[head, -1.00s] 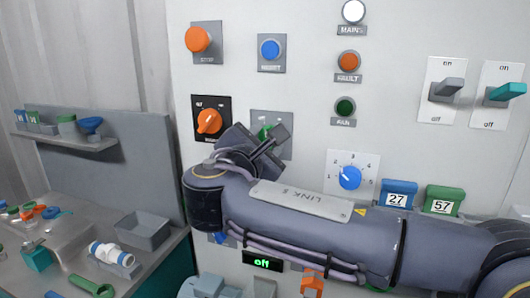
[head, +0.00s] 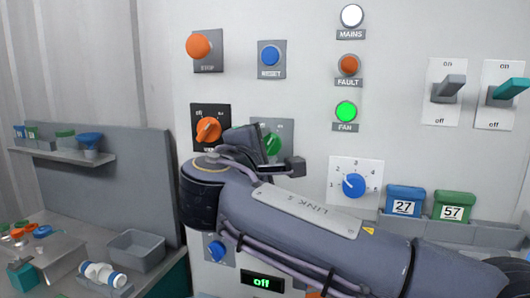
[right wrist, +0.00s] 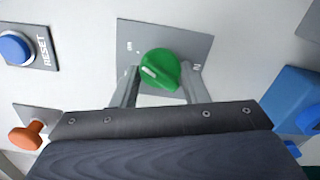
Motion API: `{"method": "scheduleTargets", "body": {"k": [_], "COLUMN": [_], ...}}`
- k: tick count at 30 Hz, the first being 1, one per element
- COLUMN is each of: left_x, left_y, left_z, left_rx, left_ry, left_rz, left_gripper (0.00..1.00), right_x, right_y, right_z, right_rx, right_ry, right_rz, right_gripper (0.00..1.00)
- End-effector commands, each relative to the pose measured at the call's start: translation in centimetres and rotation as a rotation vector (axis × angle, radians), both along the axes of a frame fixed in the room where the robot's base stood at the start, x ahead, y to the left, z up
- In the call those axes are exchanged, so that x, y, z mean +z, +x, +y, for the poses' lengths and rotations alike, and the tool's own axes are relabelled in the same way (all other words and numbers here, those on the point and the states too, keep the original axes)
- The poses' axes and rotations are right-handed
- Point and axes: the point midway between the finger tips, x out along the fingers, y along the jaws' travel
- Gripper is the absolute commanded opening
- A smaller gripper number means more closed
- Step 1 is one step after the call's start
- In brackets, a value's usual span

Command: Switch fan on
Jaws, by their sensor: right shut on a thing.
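The green rotary knob (head: 272,144) sits on a grey plate on the white panel. The right wrist view shows the knob (right wrist: 160,70) with its white mark pointing to the upper left. My right gripper (right wrist: 161,80) is shut on the knob, one finger on each side. In the head view my right gripper (head: 265,152) partly covers the knob and plate. The lamp labelled FAN (head: 346,112) glows bright green. My left gripper is not in view.
An orange rotary knob (head: 208,130) is just left of my gripper. The blue RESET button (head: 270,56) and orange STOP button (head: 198,46) are above. A blue dial (head: 354,185) and two toggle switches (head: 448,89) are to the right. A small display (head: 262,282) reads "off".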

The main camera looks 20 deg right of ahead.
Motion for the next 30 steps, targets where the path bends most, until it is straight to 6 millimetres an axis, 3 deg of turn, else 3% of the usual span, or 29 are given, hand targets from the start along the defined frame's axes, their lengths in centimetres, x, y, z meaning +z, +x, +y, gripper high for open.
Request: {"method": "scheduleTargets", "body": {"k": [13, 14, 18, 30], "left_x": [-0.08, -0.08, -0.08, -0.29], "left_y": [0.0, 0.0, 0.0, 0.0], "left_z": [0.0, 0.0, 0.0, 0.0], "left_rx": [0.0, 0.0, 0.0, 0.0], "left_ry": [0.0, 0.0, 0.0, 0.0], "left_rz": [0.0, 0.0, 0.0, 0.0], "left_gripper": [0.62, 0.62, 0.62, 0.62], "right_x": [-0.12, -0.12, -0.09, -0.08], "right_y": [0.0, 0.01, 0.0, -0.87], "right_z": [0.02, 0.03, 0.02, 0.65], "right_rx": [-0.001, 0.0, -0.001, 0.002], "right_ry": [0.01, 0.01, 0.009, 0.008], "right_rz": [-0.003, -0.003, -0.003, -0.005], "right_gripper": [0.18, 0.44, 0.62, 0.62]}}
